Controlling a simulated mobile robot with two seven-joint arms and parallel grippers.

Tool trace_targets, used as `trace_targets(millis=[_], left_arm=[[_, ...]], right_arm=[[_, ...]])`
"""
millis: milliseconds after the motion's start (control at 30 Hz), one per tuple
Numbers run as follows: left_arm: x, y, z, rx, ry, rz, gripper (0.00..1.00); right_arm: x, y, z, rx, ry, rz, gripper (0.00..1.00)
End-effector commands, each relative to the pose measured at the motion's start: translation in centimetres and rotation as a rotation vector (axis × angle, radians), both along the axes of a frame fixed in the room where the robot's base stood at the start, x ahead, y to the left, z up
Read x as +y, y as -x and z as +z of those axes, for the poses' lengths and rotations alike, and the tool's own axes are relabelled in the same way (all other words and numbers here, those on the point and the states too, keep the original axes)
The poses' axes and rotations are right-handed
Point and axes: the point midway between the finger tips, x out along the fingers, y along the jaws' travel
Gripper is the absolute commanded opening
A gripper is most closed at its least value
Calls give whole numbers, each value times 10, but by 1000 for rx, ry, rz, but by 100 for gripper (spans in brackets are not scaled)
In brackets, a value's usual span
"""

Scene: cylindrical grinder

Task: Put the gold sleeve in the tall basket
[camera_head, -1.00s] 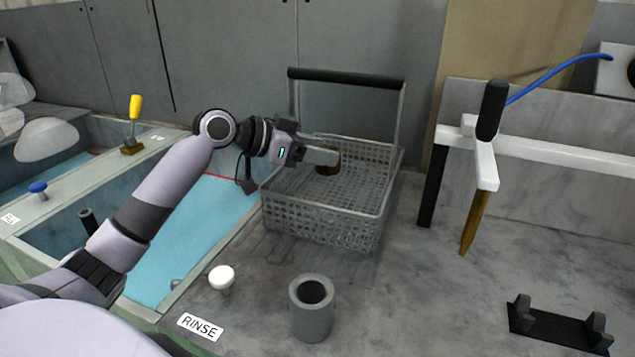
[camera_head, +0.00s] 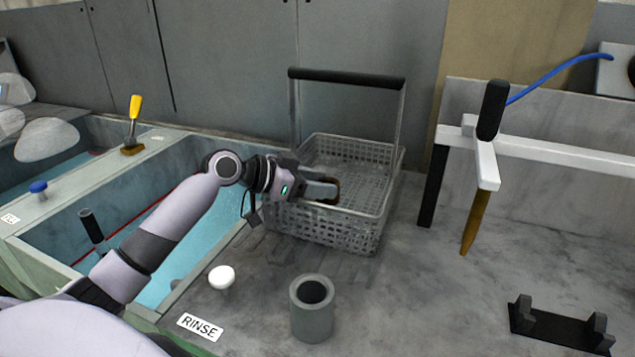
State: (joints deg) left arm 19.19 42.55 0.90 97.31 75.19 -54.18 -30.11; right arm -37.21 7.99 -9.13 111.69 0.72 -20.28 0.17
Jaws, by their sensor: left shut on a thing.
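The tall basket (camera_head: 345,232) is a grey mesh basket with a high handle and black grip, standing on the grey worktop. My left gripper (camera_head: 328,188) reaches over its left side and is shut on a small dark gold-brown ring, the gold sleeve (camera_head: 334,186). The sleeve is at or inside the basket's opening, toward the front left. The fingers hide part of it, and I cannot tell whether it touches the basket floor. My right gripper is not in view.
A grey hollow cylinder (camera_head: 312,318) and a white knob (camera_head: 221,277) stand in front of the basket. A water-filled rinse tank (camera_head: 215,235) lies to the left. A white frame with a black handle (camera_head: 491,110) and a black bracket (camera_head: 560,328) are at right.

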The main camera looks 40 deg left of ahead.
Motion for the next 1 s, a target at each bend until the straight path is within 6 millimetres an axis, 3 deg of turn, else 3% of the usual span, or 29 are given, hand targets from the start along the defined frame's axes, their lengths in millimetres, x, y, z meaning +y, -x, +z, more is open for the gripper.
trace_targets(millis=[333, 367, 433, 767, 933, 1000], left_arm=[[0, 0, -7, -3, 0, 1, 5], [0, 0, -9, 1, -1, 0, 55], [0, 0, -9, 2, -1, 0, 77], [0, 0, -8, 3, -1, -2, 77], [0, 0, 7, 1, 0, -1, 77], [7, 10, 6, 2, -5, 2, 77]], right_arm=[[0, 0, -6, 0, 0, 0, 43], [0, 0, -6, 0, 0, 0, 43], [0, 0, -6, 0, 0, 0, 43], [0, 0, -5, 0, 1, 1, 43], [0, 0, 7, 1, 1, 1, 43], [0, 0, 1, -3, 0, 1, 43]])
